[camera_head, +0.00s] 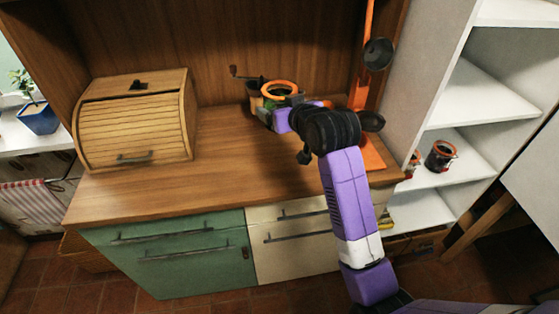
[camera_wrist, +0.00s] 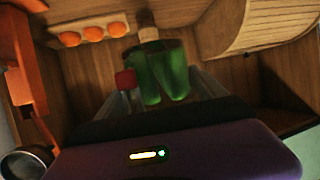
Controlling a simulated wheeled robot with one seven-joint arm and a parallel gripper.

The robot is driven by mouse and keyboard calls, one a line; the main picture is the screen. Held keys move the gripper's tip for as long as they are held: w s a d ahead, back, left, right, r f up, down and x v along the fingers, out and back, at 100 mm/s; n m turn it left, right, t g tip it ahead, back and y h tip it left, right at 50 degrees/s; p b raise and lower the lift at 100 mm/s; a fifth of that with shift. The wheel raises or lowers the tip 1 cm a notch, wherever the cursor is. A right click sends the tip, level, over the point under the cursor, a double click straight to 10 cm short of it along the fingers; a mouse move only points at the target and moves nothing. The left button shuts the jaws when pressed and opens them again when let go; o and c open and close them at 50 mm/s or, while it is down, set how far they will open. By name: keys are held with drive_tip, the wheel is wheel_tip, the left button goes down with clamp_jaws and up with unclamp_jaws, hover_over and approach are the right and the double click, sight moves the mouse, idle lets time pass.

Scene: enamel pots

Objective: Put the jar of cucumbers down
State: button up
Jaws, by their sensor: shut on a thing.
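The jar of cucumbers (camera_wrist: 162,72) shows in the wrist view as clear glass with green cucumbers inside, between my gripper's two fingers. In the head view the jar (camera_head: 281,89) shows an orange ring at its top, near the back of the wooden counter. My gripper (camera_head: 281,104) is shut on the jar; it also shows in the wrist view (camera_wrist: 165,92). My gripper hides the jar's lower part in the head view. I cannot tell whether its base touches the counter (camera_head: 215,165).
A roll-top wooden bread box (camera_head: 135,125) stands on the counter's left. A hand crank (camera_head: 234,72) rises behind the jar. An orange stand (camera_head: 366,80) with dark cups is close on the right. White shelves (camera_head: 480,92) hold another jar (camera_head: 440,155). The counter's front middle is clear.

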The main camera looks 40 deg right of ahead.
drive_tip(key=shift+w+d+r+h, duration=0.1)
drive_tip(key=shift+d+r+h, duration=0.05)
drive_tip(key=shift+d+r, duration=0.35)
drive_tip(key=shift+w+d+r+h, duration=0.15)
drive_tip(key=shift+d+r, duration=0.1)
drive_tip(key=shift+r, duration=0.3)
wheel_tip(320, 180, down, 20)
drive_tip(key=shift+d+r+p, duration=0.1)
drive_tip(key=shift+r+p, duration=0.05)
drive_tip(key=shift+p, duration=0.25)
drive_tip(key=o, duration=2)
drive_tip(key=shift+f, duration=0.35)
drive_tip(key=shift+o, duration=0.2)
drive_tip(key=shift+r, duration=0.1)
